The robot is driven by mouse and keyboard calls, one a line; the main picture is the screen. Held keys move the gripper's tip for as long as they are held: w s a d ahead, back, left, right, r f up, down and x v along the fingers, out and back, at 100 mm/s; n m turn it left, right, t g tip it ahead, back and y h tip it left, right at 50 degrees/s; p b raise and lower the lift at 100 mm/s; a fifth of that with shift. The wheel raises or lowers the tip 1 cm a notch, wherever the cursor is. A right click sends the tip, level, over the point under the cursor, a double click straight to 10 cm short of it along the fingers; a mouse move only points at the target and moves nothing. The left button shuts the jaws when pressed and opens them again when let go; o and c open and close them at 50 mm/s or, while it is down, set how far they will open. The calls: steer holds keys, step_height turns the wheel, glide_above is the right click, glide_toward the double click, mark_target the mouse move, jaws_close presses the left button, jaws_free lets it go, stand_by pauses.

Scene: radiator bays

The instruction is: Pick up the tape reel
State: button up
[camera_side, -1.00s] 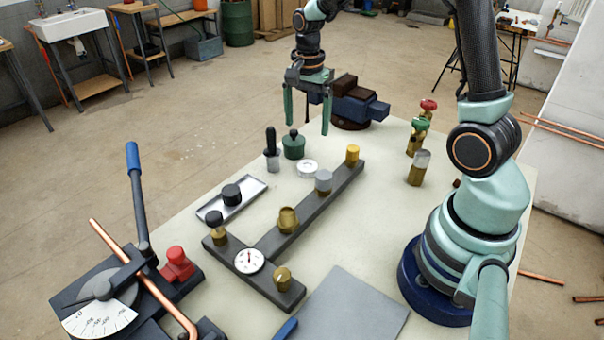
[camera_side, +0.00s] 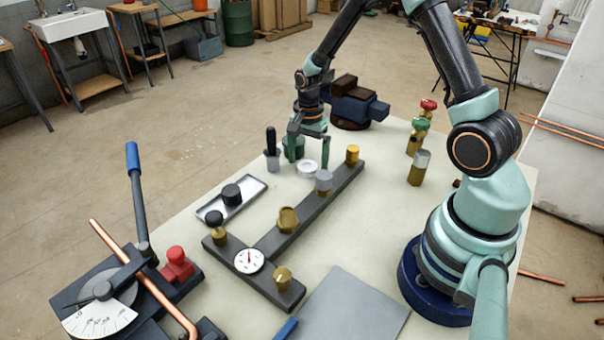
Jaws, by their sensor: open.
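The tape reel (camera_side: 307,169) is a small white ring lying flat on the pale bench top, behind the dark grey bar. My gripper (camera_side: 308,163) is open and points down, low over the reel. One finger shows on the left of the reel and one on its right. I cannot tell whether either finger touches it. Nothing is held between the fingers.
The dark bar (camera_side: 312,215) carries several fittings in front. A blue vise (camera_side: 358,106) is behind.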

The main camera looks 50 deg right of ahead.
steer(key=shift+f, duration=0.45)
steer(key=c, duration=1.1)
steer(key=shift+o, duration=0.2)
steer(key=shift+r, duration=0.2)
